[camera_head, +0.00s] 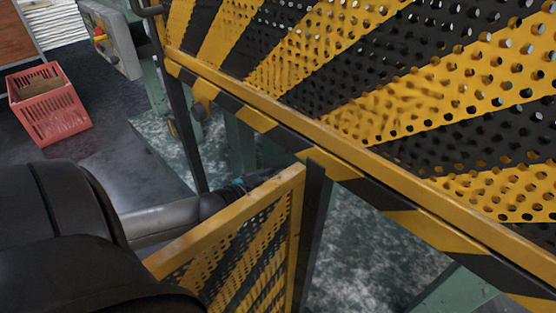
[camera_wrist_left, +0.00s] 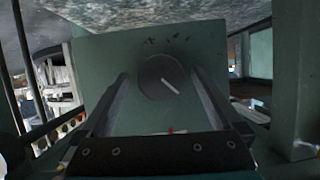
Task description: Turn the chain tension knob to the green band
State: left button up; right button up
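The dark round knob (camera_wrist_left: 158,77) sits on a green panel (camera_wrist_left: 100,55) in the left wrist view. Its white pointer line slants down to the right. Faint dark marks are above it, too small to read, and a small red mark shows below it; I make out no green band. My left gripper (camera_wrist_left: 161,82) is open, one finger on each side of the knob, with visible gaps. In the head view my left arm reaches behind a yellow-and-black guard panel, and its gripper end (camera_head: 238,187) is mostly hidden, as is the knob. My right gripper is not in view.
A large perforated yellow-and-black guard (camera_head: 400,100) fills the right, and a lower guard panel (camera_head: 245,250) stands in front of my left forearm. A green post (camera_wrist_left: 295,80) is right of the knob panel. A red crate (camera_head: 52,115) stands on the floor at left.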

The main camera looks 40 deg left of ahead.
pick_arm(q)
jog(key=c, duration=1.4)
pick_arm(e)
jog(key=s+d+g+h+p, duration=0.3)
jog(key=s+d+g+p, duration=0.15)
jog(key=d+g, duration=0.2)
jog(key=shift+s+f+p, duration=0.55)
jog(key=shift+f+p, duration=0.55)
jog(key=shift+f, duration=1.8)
pick_arm(q)
jog(key=shift+o, duration=0.2)
jog(key=shift+a+f+n+t+h+b, duration=0.1)
jog(key=shift+n+t+h+b, duration=0.15)
jog(key=shift+n+h+b, duration=1.15)
jog(key=shift+a+n+t+h+b, duration=0.2)
jog(key=shift+n+h, duration=0.75)
jog(key=shift+n, duration=1.3)
jog(key=shift+a+f+n+t+h+b, duration=0.1)
jog(key=shift+n+t+h+b, duration=0.15)
jog(key=shift+n+h+b, duration=0.85)
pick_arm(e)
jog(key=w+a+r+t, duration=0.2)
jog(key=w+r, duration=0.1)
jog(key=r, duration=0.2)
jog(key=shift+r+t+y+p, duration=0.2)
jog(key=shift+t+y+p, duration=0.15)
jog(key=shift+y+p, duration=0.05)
